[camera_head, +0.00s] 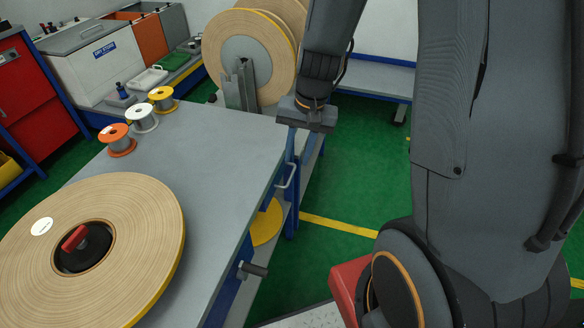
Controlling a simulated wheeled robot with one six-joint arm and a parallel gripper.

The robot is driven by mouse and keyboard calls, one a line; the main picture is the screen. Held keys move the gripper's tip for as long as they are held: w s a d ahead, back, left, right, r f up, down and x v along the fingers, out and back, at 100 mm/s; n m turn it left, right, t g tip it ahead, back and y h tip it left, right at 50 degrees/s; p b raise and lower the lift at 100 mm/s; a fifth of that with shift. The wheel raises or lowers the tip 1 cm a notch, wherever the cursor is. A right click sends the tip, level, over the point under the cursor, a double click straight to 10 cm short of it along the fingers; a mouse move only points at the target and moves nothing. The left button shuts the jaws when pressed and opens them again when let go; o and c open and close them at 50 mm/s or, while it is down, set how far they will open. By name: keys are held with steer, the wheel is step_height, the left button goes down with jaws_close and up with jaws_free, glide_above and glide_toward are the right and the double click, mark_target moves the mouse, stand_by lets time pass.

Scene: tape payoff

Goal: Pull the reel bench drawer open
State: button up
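The reel bench (225,150) has a grey top and blue legs, and it fills the left and middle of the view. A pale bar handle (289,176) sticks out from its right-hand side, below the top. The drawer front behind it is seen at a steep angle, and I see no clear gap around it. My gripper (298,143) points down at the bench's far right corner, beyond the handle and apart from it. Its fingertips blend with the blue frame, so I cannot tell their spacing. I see nothing held in it.
A large tape reel (140,225) lies on the bench's near end; small spools (142,117) stand at the back left. An upright reel (270,50) stands behind. A dark-gripped crank (253,269) juts from the near side. Green floor (345,185) is clear to the right.

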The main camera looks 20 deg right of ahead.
mark_target(291, 176)
steer(key=w+f, duration=0.1)
steer(key=f, duration=0.2)
steer(key=w+f+m, duration=0.1)
steer(key=w+f, duration=0.1)
steer(key=f, duration=0.2)
steer(key=w+f+m+b, duration=0.1)
steer(key=f, duration=0.3)
steer(key=shift+w+f, duration=0.15)
steer(key=shift+w, duration=0.25)
jaws_close()
stand_by(1.0)
